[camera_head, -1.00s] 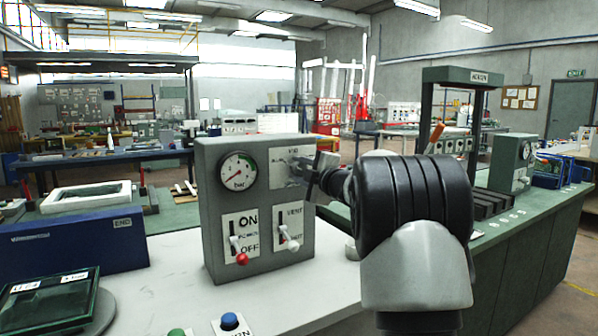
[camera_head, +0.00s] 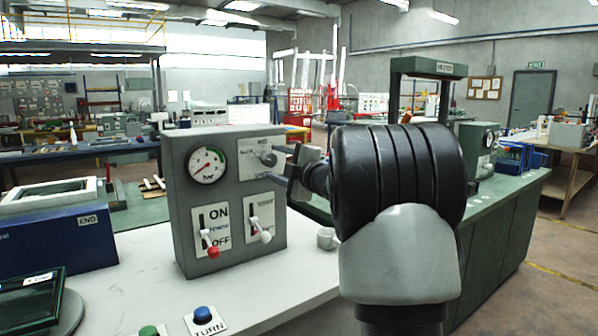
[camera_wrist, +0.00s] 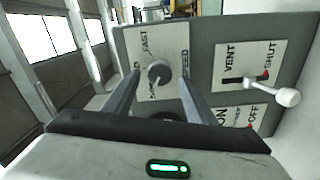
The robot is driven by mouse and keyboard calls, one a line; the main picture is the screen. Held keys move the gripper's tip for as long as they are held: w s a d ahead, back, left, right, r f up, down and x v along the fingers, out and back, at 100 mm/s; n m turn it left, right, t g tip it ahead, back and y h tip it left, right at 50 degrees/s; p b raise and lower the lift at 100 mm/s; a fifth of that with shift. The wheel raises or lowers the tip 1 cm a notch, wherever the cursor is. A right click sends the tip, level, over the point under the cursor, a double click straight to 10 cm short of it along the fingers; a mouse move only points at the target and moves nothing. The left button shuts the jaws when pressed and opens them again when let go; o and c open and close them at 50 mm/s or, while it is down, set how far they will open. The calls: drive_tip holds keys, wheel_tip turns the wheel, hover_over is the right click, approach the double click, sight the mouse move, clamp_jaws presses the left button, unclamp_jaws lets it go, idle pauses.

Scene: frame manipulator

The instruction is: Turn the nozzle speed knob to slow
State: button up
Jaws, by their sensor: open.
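The nozzle speed knob (camera_wrist: 158,73) is a round grey knob on a white plate marked FAST in the wrist view. In the head view the knob (camera_head: 268,158) sits at the upper right of the grey control box (camera_head: 180,215). Part of the plate's lettering is hidden behind my fingers, and I cannot read the knob's setting. My gripper (camera_wrist: 158,84) is open, with one finger on each side of the knob in the wrist view. In the head view my gripper (camera_head: 285,165) is just right of the knob; I see no clear contact.
Below the knob are a VENT/SHUT lever (camera_wrist: 287,97) with a white tip and an ON/OFF lever (camera_head: 213,251) with a red tip. A pressure gauge (camera_head: 207,164) is to the left. A blue button (camera_head: 203,314) lies on the white bench in front.

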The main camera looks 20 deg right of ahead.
drive_tip(key=s+d, duration=0.2)
drive_tip(key=s, duration=1)
drive_tip(key=shift+s+d+p, duration=0.2)
drive_tip(key=shift+s+p, duration=0.05)
drive_tip(key=shift+p, duration=0.2)
